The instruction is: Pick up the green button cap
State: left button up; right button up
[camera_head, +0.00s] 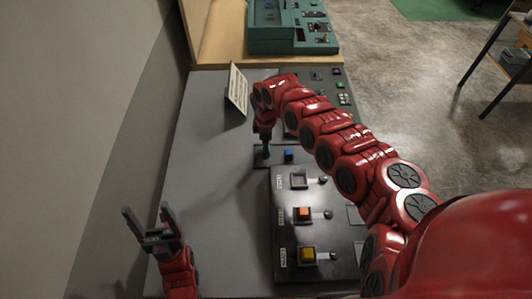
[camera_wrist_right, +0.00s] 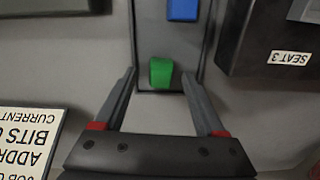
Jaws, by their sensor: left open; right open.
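The green button cap (camera_wrist_right: 160,72) sits at the end of a dark tray (camera_wrist_right: 145,30) in the right wrist view. It lies between the fingertips of my right gripper (camera_wrist_right: 159,78), which is open, with a gap on each side. In the head view the right gripper (camera_head: 264,140) points down over the green cap (camera_head: 265,153) and partly hides it. A blue button cap (camera_wrist_right: 184,10) lies farther along the tray; it also shows in the head view (camera_head: 289,155). My left gripper (camera_head: 147,212) is open and empty over the left side of the grey table.
A black console (camera_head: 340,235) with orange and yellow buttons and a "SEAT 3" label (camera_wrist_right: 290,58) stands close to the tray. A printed sign (camera_head: 237,89) stands nearby. A teal console (camera_head: 290,35) is at the back. The grey table's left side (camera_head: 200,160) is clear.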

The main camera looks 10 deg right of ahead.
jog(key=shift+r, duration=0.1)
grip_shut()
jog(key=shift+r, duration=0.1)
